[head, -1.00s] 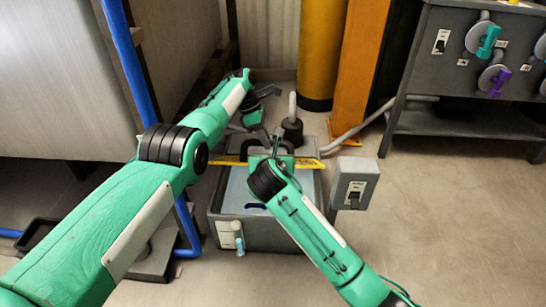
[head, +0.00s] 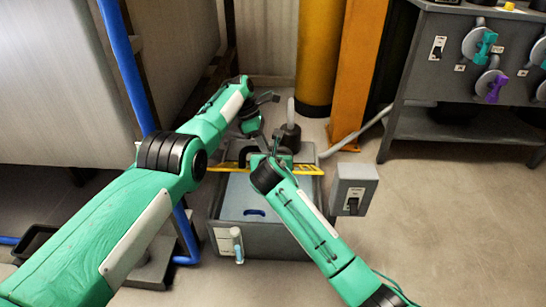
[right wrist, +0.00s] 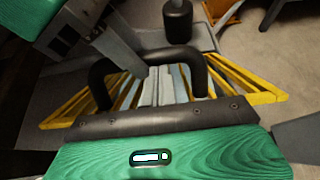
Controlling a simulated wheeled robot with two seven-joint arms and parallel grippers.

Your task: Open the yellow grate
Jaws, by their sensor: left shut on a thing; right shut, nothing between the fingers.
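The yellow grate (head: 307,170) stands tilted up at the back of the grey tank (head: 270,236), its slats showing; it also shows in the right wrist view (right wrist: 245,84). A black looped handle (right wrist: 150,54) stands in front of the slats there. My left gripper (head: 262,143) reaches down from behind and is shut, apparently on this handle; the exact contact is partly hidden. My right gripper (head: 271,156) is over the tank close to the grate, shut and empty. Its fingertips are hard to make out. Below the grate, the tank shows a pale blue surface with a dark blue slot.
A grey switch box (head: 354,188) stands right of the tank. A yellow column (head: 322,50) and an orange post (head: 352,70) rise behind. A valve bench (head: 460,122) is at the right, a blue pipe (head: 127,65) at the left. The floor at front right is clear.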

